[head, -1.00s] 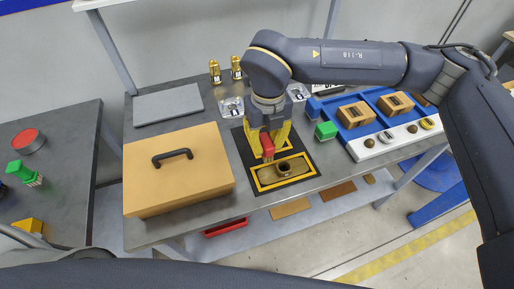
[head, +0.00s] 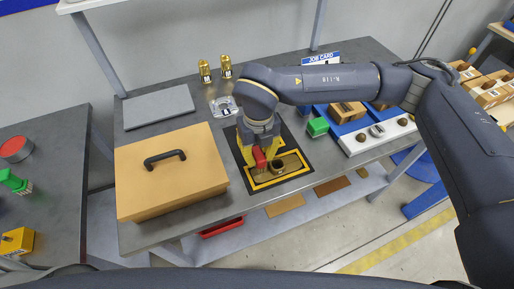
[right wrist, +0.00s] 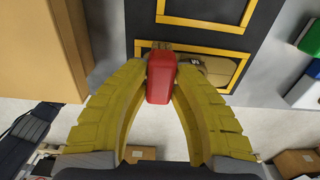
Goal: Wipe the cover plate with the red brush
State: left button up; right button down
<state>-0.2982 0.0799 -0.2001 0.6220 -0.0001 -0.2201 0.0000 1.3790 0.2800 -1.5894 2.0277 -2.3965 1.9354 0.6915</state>
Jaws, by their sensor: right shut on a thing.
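The red brush (head: 260,157) is held in my right gripper (head: 258,160), its yellow fingers closed on both sides of the block. In the right wrist view the red brush (right wrist: 161,80) sits between the fingertips of the right gripper (right wrist: 161,74), with tan bristles beyond it. The cover plate (head: 293,163) is a brassy, elongated plate with a dark round opening, lying in a yellow-outlined area of a black mat. The brush is at its left end; I cannot tell whether the bristles touch. The cover plate (right wrist: 222,72) also shows in the wrist view, partly hidden. My left gripper is out of view.
A tan box (head: 195,180) with a black handle stands just left of the mat. A green block (head: 317,127) and a blue tray (head: 351,128) with wooden blocks are to the right. Brass fittings (head: 226,66) and a clear tray (head: 221,107) are behind.

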jog(key=shift+f, duration=0.7)
jog(key=shift+s+d, duration=0.1)
jog(key=shift+s, duration=0.2)
jog(key=shift+s+d+f, duration=0.1)
jog(key=shift+s+d, duration=0.25)
jog(key=shift+s, duration=0.45)
jog(key=shift+s+d, duration=0.35)
jog(key=shift+s, duration=0.4)
jog(key=shift+w, duration=0.2)
jog(key=shift+w+a, duration=0.4)
jog(key=shift+w, duration=0.45)
jog(key=shift+w+a, duration=0.4)
jog(key=shift+w, duration=0.4)
jog(key=shift+r, duration=4.1)
